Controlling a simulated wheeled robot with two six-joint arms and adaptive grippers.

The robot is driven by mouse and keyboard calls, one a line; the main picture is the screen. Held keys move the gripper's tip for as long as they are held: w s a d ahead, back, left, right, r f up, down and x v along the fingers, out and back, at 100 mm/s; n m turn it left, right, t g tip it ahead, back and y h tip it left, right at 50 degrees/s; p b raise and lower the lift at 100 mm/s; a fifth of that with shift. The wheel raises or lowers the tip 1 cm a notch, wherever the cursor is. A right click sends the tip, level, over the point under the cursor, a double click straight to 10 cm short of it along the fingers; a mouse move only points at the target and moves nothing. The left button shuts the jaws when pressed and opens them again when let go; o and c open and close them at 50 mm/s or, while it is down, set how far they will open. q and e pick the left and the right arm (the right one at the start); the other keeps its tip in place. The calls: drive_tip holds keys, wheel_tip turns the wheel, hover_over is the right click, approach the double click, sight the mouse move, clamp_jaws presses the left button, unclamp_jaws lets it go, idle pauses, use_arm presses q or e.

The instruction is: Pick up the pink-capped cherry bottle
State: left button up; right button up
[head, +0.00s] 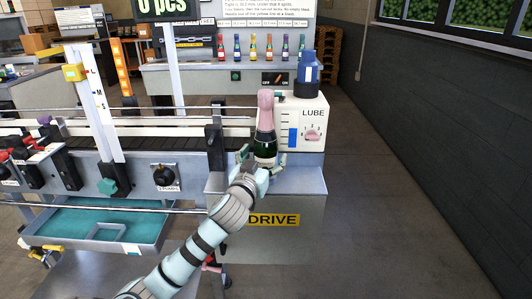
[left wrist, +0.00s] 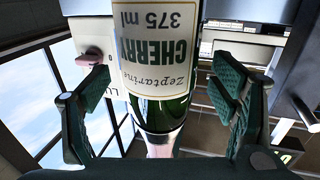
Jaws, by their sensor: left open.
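The pink-capped cherry bottle (head: 265,128) stands upright on the grey top of the DRIVE cabinet in the head view. It has dark green glass, a pale label and a tall pink cap. In the left wrist view the cherry bottle (left wrist: 160,60) fills the middle, its label reading CHERRY 375 ml. My left gripper (head: 262,160) is at the lower part of the bottle, with a finger on each side. In the left wrist view my left gripper (left wrist: 160,100) is open, with gaps between its pads and the glass. My right gripper is not in view.
The white LUBE box (head: 313,115) with a blue container (head: 307,75) on top stands close right of the bottle. A dark post (head: 215,140) and the conveyor are to the left. Several small bottles (head: 253,48) line a back shelf. The floor at right is clear.

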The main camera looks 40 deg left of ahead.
use_arm(q)
drive_tip(key=shift+x, duration=1)
drive_tip(key=shift+s, duration=0.1)
clamp_jaws()
